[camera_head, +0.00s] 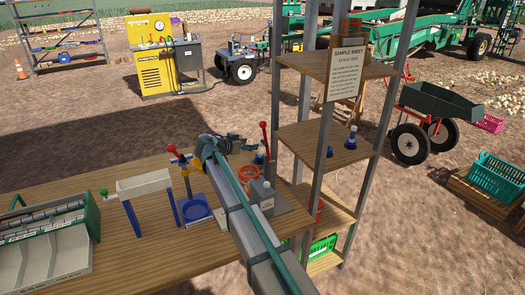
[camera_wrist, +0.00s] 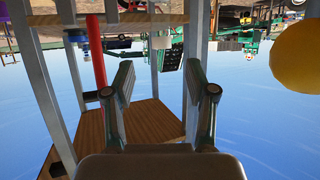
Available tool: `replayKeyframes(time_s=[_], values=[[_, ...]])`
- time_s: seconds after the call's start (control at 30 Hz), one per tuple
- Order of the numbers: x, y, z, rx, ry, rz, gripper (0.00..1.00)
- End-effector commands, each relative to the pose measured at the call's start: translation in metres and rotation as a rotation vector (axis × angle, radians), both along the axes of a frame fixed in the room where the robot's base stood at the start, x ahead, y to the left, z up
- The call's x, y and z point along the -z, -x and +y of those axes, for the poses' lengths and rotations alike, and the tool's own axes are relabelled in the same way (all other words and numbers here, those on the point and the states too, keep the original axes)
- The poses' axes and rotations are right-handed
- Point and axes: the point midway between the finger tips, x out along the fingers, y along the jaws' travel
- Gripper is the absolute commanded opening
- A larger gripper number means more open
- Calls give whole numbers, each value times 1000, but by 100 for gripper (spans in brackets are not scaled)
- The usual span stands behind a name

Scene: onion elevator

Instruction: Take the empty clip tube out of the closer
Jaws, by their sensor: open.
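My gripper (camera_head: 232,143) is over the back edge of the wooden bench in the head view, partly hidden by my own arm. In the wrist view my gripper (camera_wrist: 163,88) is open, with nothing between the fingers. A grey device with an upright red lever (camera_head: 264,140) stands on the bench just right of my arm; it may be the closer, but my arm hides part of it. A red bar (camera_wrist: 97,50) shows left of the fingers in the wrist view. I cannot make out the clip tube in either view.
A red-knobbed stand (camera_head: 180,158), a blue dish (camera_head: 196,209) and a white trough (camera_head: 145,184) are left of my arm. A shelf rack (camera_head: 338,70) with a sample sheet (camera_head: 345,74) rises close on the right. A yellow round thing (camera_wrist: 300,55) is at the wrist view's right.

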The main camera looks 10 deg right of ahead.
Motion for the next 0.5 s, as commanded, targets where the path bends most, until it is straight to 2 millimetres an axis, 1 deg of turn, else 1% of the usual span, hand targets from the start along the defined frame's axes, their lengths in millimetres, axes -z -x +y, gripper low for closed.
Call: replayKeyframes(time_s=[0.03,0.13,0.37,0.5], values=[[1,-6,-6,1,1,1,56],[7,-14,-16,0,1,2,56],[12,-22,-25,-2,1,2,56],[14,-32,-36,-1,2,4,56]])
